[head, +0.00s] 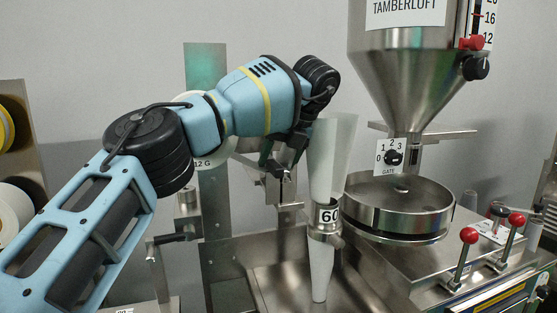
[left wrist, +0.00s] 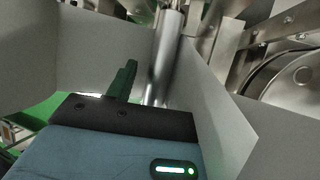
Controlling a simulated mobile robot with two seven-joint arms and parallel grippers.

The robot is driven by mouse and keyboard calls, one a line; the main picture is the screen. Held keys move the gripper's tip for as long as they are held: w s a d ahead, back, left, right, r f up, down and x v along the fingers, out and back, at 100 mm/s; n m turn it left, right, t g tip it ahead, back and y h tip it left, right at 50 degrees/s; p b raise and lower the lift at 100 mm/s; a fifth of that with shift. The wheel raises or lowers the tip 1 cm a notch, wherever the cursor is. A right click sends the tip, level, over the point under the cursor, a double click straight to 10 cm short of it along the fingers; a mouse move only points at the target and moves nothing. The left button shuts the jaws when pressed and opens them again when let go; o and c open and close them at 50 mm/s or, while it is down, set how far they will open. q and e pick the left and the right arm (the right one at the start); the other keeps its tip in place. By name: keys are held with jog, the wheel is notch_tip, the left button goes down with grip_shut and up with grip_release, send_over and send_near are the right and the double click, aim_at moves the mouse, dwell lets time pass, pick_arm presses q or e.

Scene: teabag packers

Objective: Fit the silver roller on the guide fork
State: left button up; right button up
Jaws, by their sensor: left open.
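My left gripper (head: 285,160) points down beside the white paper funnel, with its dark fingers just above a small metal bracket (head: 279,188) that may be the guide fork. It is open, and I see nothing clearly held in it. In the left wrist view one green-dark finger (left wrist: 123,80) shows in front of a shiny silver cylinder (left wrist: 165,55); I cannot tell whether this is the silver roller or a tube. A short silver cylinder (head: 187,198) stands on a bracket at the left, partly below my arm. My right gripper is not in view.
A steel hopper (head: 410,75) and round pan (head: 399,222) are at the right. Red-knobbed levers (head: 468,236) stand at front right. A steel post (head: 208,65) rises behind my arm.

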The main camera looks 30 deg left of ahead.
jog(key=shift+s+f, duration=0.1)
pick_arm(q)
jog(key=v, duration=0.7)
jog(key=shift+d+r, duration=0.15)
jog(key=shift+r, duration=0.05)
jog(key=shift+f, duration=0.15)
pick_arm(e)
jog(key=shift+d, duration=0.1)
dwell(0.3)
